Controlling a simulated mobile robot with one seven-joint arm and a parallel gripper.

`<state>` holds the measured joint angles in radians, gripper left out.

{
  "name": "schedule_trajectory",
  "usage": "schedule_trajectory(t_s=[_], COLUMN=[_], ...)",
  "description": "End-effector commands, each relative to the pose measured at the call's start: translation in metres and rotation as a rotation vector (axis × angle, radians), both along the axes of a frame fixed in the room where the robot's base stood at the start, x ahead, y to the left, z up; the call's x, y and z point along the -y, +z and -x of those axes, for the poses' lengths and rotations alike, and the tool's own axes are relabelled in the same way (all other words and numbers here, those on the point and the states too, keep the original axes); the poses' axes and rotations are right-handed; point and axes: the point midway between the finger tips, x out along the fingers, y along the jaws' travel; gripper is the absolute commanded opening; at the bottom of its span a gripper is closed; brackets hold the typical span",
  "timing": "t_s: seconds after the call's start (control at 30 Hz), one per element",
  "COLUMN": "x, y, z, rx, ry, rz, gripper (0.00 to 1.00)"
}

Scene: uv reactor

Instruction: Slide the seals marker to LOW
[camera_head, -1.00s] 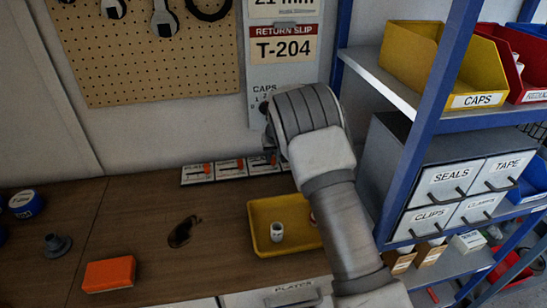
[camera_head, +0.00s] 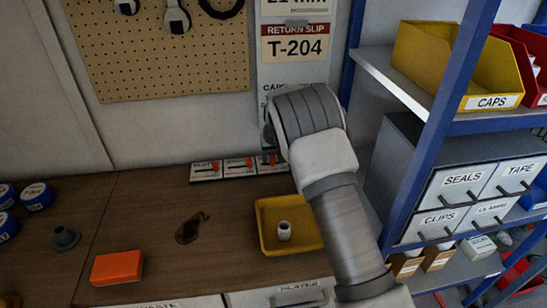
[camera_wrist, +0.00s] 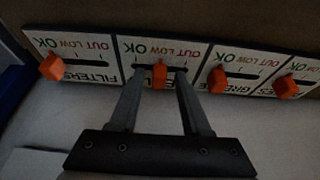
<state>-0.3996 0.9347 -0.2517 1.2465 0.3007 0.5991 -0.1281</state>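In the wrist view a row of white marker cards appears upside down. The card second from left (camera_wrist: 130,62) has its name mostly covered by my fingers; it sits beside the FILTERS card (camera_wrist: 85,80), and I take it for the seals card. Its orange marker (camera_wrist: 160,76) stands in the slot about under the word LOW. My gripper (camera_wrist: 159,88) is open, one finger on each side of this marker, with a visible gap on both sides.
The grease card's marker (camera_wrist: 217,80), the filters marker (camera_wrist: 52,67) and the far-right marker (camera_wrist: 285,87) stand near OK. In the head view a yellow tray (camera_head: 266,240) holds a white cup (camera_head: 284,231). An orange block (camera_head: 117,267) lies left. Blue shelving (camera_head: 440,125) stands right of my arm.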

Motion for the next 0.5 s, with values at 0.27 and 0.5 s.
schedule_trajectory(t_s=[0.27,0.5], x=[0.000,0.001], y=[0.000,0.018], z=[0.000,0.006], rx=[0.000,0.003], ry=[0.000,0.000], rz=[0.000,-0.001], gripper=[0.53,0.53])
